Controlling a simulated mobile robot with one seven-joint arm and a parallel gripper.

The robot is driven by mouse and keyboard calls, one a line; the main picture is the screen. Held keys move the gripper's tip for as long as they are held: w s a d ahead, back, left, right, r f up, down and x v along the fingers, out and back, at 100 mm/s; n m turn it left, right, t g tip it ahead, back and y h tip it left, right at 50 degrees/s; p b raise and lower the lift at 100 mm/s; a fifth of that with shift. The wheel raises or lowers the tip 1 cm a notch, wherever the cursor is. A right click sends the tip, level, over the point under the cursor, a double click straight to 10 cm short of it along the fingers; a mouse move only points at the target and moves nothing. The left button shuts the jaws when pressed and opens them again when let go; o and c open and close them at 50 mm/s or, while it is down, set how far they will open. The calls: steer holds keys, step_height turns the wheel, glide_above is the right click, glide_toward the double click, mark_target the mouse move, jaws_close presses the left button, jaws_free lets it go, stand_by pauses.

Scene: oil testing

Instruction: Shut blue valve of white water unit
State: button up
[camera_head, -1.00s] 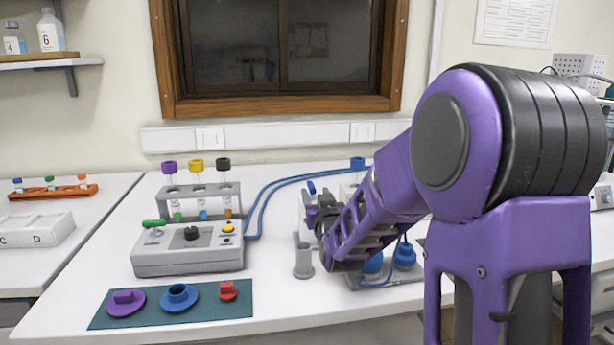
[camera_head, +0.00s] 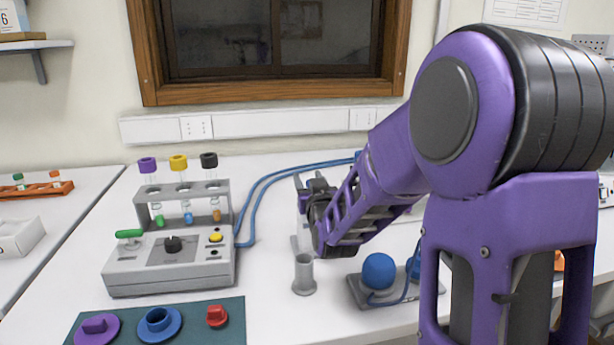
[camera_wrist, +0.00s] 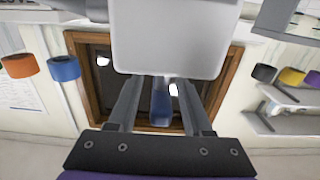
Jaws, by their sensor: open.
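The blue valve (camera_wrist: 161,104) shows in the wrist view as a blue handle below the edge of the white water unit (camera_wrist: 168,38). My gripper (camera_wrist: 159,84) is open, with one finger on each side of the blue valve; I cannot tell whether either finger touches it. In the head view my gripper (camera_head: 309,183) is at the unit's place behind the bench front, and my arm hides nearly all of the unit and its valve.
Blue hoses (camera_head: 262,190) run along the bench to the unit. A grey control box (camera_head: 170,262) and tube rack (camera_head: 185,200) stand left. A grey cylinder (camera_head: 304,275) and a blue ball on a base (camera_head: 379,271) stand in front of my gripper.

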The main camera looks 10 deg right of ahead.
jaws_close()
stand_by(0.3)
